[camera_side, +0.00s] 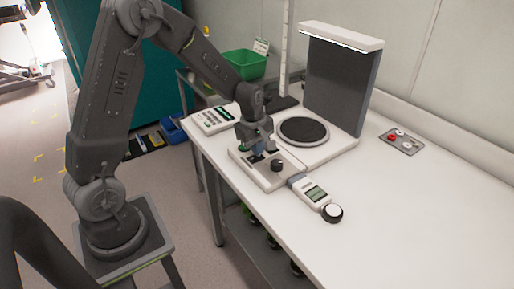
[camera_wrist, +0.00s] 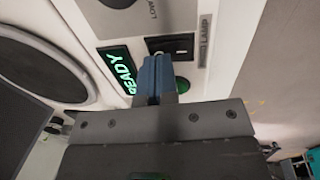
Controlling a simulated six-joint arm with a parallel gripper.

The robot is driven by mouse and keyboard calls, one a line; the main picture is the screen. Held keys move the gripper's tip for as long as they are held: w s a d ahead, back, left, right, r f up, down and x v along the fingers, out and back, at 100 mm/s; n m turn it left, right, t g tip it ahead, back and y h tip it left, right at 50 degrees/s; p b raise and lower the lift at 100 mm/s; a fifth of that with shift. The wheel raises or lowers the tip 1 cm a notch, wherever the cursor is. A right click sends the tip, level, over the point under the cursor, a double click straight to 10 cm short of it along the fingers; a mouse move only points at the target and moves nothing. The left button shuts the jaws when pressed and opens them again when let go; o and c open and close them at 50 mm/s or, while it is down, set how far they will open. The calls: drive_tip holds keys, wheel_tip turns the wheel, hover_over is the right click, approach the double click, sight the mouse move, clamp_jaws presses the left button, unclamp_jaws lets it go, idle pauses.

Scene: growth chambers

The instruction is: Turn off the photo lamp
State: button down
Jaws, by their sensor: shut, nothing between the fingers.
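The photo lamp stand has a white hood (camera_side: 341,36) on a dark grey back panel (camera_side: 338,84), with a bright strip along the hood's lower edge. In front of it is a control box (camera_side: 262,178) with a black knob (camera_side: 277,165). In the wrist view the panel shows a black rocker switch (camera_wrist: 181,45) beside a LAMP label (camera_wrist: 205,38), a lit green READY display (camera_wrist: 118,70) and a green button (camera_wrist: 183,84). My gripper (camera_side: 258,152) is shut and empty over the box. Its blue fingertips (camera_wrist: 155,62) overlap the switch's lower edge; contact cannot be told.
A black round plate (camera_side: 303,130) lies right behind the box. A handheld meter (camera_side: 315,193) sits at its right, a white device (camera_side: 212,120) at its left. A small plate with red and white knobs (camera_side: 401,141) lies farther right. The right front tabletop is clear.

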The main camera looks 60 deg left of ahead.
drive_tip(key=shift+f, duration=0.25)
drive_tip(key=shift+w+f, duration=0.1)
drive_tip(key=shift+f, duration=0.2)
drive_tip(key=shift+s+r, duration=0.25)
drive_tip(key=shift+s, duration=0.6)
drive_tip(key=shift+r, duration=0.1)
wheel_tip(320, 180, up, 14)
drive_tip(key=s, duration=0.1)
drive_tip(key=shift+s, duration=0.3)
